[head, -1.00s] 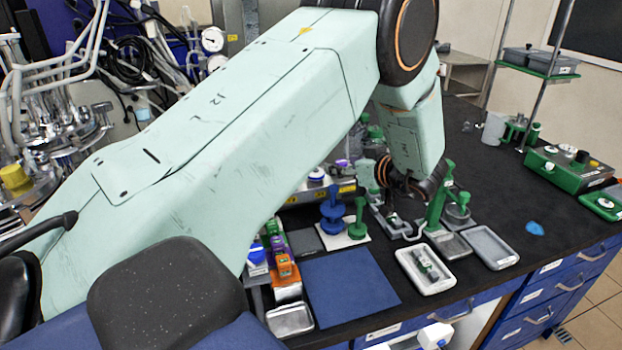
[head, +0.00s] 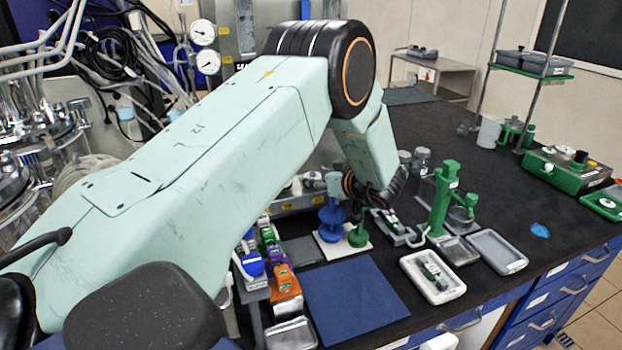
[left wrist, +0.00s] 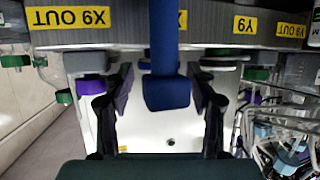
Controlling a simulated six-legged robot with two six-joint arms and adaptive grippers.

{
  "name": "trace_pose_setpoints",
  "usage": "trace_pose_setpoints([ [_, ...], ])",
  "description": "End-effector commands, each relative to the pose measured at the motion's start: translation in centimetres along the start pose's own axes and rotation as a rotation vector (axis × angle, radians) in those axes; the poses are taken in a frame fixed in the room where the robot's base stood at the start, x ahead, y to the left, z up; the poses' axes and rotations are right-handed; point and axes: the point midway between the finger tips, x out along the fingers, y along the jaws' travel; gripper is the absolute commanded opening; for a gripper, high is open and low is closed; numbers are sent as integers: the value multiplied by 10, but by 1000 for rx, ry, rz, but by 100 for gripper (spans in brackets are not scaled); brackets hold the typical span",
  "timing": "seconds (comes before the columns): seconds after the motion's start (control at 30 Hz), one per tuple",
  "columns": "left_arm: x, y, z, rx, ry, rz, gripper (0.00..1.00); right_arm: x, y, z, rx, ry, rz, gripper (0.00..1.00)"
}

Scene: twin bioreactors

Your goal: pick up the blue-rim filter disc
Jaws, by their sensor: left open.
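A blue stemmed piece with a round, disc-like part (head: 332,218) stands on a white pad beside a similar green piece (head: 358,236). It is the likely blue-rim filter disc, but I cannot make out the rim. In the left wrist view my left gripper (left wrist: 157,104) is open, with dark fingers spread wide. A blue post with a blocky end (left wrist: 167,92) shows between them, with gaps on both sides. My right gripper is not in view.
A blue mat (head: 355,300) lies in front. A green stand (head: 443,200), a white tray (head: 432,278) and a grey tray (head: 497,252) are to the right. Orange, purple and green-topped items (head: 284,280) crowd the left.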

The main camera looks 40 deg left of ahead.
Motion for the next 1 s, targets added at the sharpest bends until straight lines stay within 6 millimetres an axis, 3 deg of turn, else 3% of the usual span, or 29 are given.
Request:
trace_pose_setpoints([
  [0.3, 9, -1, -1, 1, 0, 0, 57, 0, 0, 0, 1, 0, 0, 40],
  [0.67, 9, 0, -1, 0, 0, 0, 27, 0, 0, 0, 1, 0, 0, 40],
  [0.87, 9, 0, -1, 0, 0, 0, 27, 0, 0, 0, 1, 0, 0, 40],
  [1.0, 5, 0, -12, -2, 1, 1, 27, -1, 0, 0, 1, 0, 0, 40],
])
